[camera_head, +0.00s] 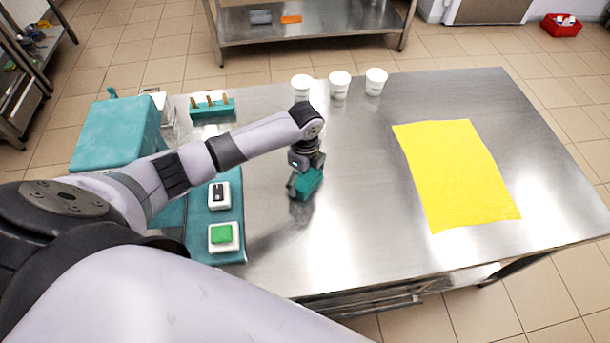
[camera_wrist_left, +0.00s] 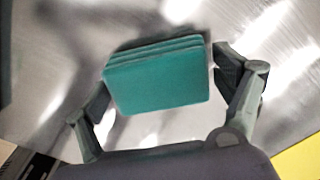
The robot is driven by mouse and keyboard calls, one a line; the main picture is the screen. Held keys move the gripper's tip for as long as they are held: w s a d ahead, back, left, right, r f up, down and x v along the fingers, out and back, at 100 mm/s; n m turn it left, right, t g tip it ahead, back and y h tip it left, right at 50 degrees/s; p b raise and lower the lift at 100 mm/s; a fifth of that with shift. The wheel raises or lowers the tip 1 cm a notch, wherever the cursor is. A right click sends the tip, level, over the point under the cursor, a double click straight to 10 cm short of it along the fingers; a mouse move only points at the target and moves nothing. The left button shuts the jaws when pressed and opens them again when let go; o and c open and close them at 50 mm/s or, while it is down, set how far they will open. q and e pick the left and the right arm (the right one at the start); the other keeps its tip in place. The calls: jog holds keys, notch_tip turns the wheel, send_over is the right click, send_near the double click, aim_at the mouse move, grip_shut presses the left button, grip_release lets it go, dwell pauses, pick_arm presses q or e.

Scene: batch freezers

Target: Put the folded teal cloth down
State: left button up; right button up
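The folded teal cloth (camera_head: 308,183) is between the fingers of my left gripper (camera_head: 303,184), over the bare middle of the steel table (camera_head: 358,215). In the left wrist view the cloth (camera_wrist_left: 158,82) is a thick block of several layers, with a finger against each side. My right gripper is not in view.
A yellow cloth (camera_head: 455,170) lies flat at right. Three white cups (camera_head: 339,84) stand at the back edge. At left are a teal holder (camera_head: 212,110), a large teal block (camera_head: 118,132) and a teal mat (camera_head: 203,205) with two white-based items. Steel around the gripper is clear.

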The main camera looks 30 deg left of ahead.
aim_at(305, 176)
pick_arm(q)
jog(key=shift+o, duration=0.8)
jog(key=shift+r, duration=0.1)
jog(key=shift+r, duration=0.2)
notch_tip(305, 176, up, 12)
jog(key=p, duration=1.2)
jog(key=shift+f, duration=0.1)
